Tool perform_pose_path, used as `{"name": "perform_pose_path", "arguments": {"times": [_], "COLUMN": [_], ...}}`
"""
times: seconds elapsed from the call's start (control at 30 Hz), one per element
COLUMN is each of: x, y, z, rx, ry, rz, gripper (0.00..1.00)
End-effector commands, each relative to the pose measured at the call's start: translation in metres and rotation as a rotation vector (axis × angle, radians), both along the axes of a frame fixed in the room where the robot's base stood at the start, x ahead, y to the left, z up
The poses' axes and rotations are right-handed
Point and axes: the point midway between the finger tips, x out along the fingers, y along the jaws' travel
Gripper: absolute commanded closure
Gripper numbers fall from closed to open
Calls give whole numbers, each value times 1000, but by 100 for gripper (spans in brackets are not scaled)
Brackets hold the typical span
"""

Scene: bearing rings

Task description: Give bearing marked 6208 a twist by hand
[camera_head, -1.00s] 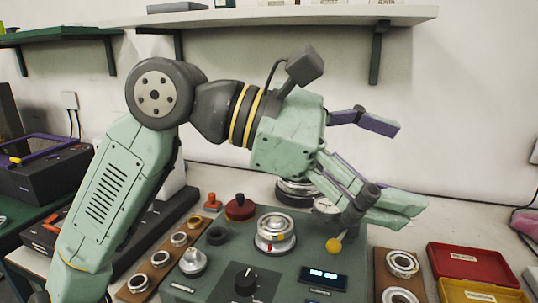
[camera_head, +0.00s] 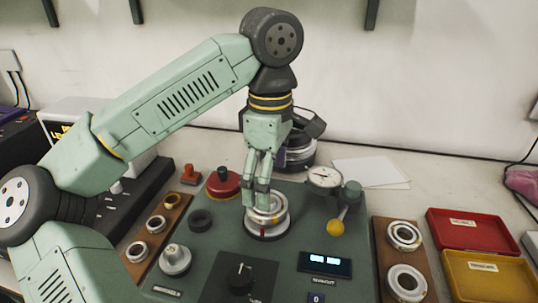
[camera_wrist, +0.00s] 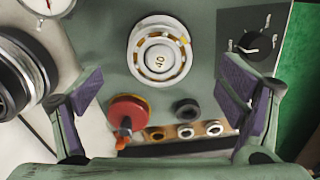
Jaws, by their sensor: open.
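A silver bearing (camera_head: 280,219) sits on a round mount on the green test bench (camera_head: 205,270). In the wrist view the bearing (camera_wrist: 136,58) shows gold-coloured parts between its rings and a hub with small digits, perhaps 40. I cannot read 6208 on any bearing. My gripper (camera_head: 261,187) points down above the mounted bearing, and partly hides it in the head view. In the wrist view its two purple-padded fingers are spread wide, with nothing between them. The bearing lies ahead of the fingertips there; contact is not visible.
A red button (camera_head: 222,184), a dial gauge (camera_head: 324,178) and a yellow-knobbed lever (camera_head: 336,228) stand close around the mount. A wooden rack with two larger bearings (camera_head: 405,237) is on the right, beside red (camera_head: 465,233) and yellow (camera_head: 487,278) trays. Smaller rings (camera_head: 155,224) stand left.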

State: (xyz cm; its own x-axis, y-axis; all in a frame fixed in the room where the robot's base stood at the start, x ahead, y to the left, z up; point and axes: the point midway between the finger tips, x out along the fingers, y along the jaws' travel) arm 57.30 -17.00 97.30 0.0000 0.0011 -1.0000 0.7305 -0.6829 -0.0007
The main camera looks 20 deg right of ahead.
Motion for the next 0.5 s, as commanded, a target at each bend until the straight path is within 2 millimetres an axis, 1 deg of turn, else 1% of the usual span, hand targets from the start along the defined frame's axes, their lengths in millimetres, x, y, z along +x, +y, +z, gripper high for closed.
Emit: {"name": "perform_pose_path", "arguments": {"times": [0.03,0.1,0.2,0.33,0.5], "x": [0,0,0,0,0], "y": [0,1,0,0,0], "z": [-9,-20,-34,-45,-50], "rx": [1,1,0,0,-1], "ry": [3,1,1,1,-1], "rz": [0,1,2,2,1], "gripper": [11,11,11,11,11]}}
